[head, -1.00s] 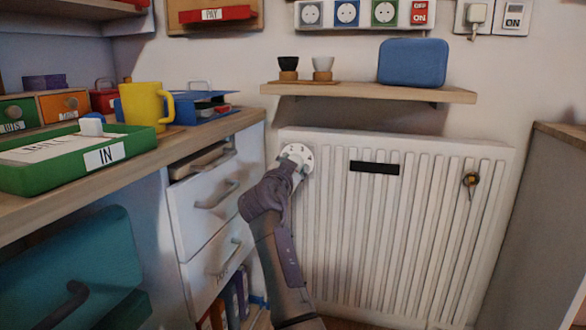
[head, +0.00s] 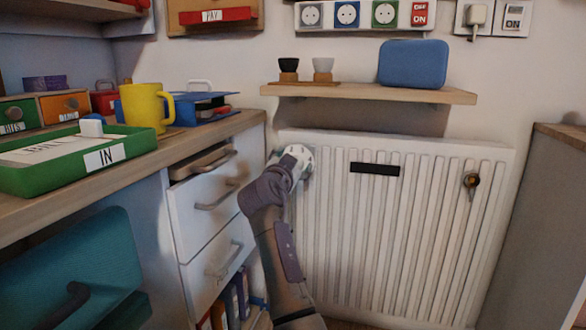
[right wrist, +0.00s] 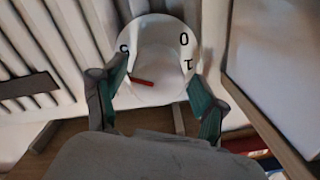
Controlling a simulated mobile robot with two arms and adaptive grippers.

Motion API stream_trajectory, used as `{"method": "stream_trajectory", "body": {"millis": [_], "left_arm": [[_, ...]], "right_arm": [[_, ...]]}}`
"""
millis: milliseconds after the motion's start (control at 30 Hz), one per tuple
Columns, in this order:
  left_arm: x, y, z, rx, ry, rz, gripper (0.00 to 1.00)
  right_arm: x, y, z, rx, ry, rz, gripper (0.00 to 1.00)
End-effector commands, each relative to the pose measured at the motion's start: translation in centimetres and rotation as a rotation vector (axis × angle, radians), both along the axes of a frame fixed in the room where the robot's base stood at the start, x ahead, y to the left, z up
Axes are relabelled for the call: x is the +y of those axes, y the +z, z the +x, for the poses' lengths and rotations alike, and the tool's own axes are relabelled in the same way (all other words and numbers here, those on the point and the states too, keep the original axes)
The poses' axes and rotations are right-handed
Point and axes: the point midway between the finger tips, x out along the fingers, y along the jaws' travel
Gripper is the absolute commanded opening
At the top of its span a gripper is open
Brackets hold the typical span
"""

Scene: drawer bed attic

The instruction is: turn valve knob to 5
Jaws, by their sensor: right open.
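The white valve knob (head: 304,154) is at the upper left corner of the radiator, partly hidden behind my right gripper in the head view. In the right wrist view the knob (right wrist: 153,40) carries black figures; a 0 and a 1 are at its right, and a partly hidden figure is at its left. A red mark (right wrist: 142,81) shows on or near the knob's lower part. My right gripper (right wrist: 157,80) is open, with one finger on each side of the knob; whether they touch it I cannot tell. My left gripper is not in view.
The white radiator (head: 400,230) fills the wall, with a black strip (head: 374,169) on it. A wooden shelf (head: 440,96) is above. A white drawer unit (head: 205,215) stands close left of the knob. A grey panel (head: 540,220) is at the right.

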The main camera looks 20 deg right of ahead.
Motion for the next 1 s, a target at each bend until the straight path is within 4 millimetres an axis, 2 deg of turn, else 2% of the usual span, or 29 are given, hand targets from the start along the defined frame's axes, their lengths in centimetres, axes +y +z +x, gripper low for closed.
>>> {"method": "stream_trajectory", "body": {"millis": [33,200,400,600,1000], "left_arm": [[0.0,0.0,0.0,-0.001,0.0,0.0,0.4],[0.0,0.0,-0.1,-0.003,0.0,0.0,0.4],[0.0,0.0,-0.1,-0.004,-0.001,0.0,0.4],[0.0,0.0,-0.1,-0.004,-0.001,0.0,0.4],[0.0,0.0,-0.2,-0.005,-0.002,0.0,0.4]], "right_arm": [[0.0,1.2,0.0,-0.006,0.001,0.0,0.72],[0.1,4.6,0.0,-0.004,0.001,0.001,0.72],[0.1,7.6,0.0,-0.002,0.002,0.001,0.72],[0.0,8.5,0.0,0.0,0.001,0.0,0.72],[0.1,8.5,0.0,0.001,0.0,0.0,0.72]]}}
